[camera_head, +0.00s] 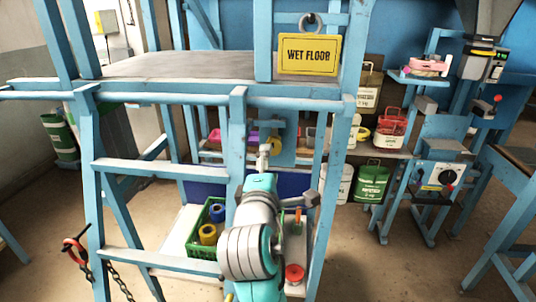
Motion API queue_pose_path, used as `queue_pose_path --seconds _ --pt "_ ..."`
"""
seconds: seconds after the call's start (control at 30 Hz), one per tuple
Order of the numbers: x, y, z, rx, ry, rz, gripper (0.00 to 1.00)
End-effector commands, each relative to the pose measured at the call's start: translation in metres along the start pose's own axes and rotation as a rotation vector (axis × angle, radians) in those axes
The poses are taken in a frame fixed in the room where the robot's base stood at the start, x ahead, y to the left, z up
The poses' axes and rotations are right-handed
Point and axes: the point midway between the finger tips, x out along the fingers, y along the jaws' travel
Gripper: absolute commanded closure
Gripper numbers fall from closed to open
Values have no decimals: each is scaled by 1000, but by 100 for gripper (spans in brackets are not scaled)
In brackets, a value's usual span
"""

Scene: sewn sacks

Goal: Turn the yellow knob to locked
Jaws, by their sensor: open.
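I cannot make out a yellow knob for certain. A rotary knob (449,177) on the white control panel (428,177) at the right looks black, and its marks are too small to read. My arm rises from the bottom middle of the view, and my gripper (306,199) seems to be the dark grey end beside its teal joint. It is open, seen from behind and small, with nothing visible in it. It is well left of the panel, apart from it.
A blue frame (238,150) stands around my arm, with a yellow WET FLOOR sign (309,54) hanging above. A green crate (191,240) with rolls and a red button (294,272) are low down. Red and green containers (371,182) stand behind. Open floor lies at right.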

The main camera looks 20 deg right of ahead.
Motion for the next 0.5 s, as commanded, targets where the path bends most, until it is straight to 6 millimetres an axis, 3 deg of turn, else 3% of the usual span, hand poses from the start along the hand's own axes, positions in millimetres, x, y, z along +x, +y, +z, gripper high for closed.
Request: queue_pose_path --seconds 0.2,0.5 --pt "-28 0 -1 0 2 0 32" --pt "-35 0 0 -1 0 -1 32"
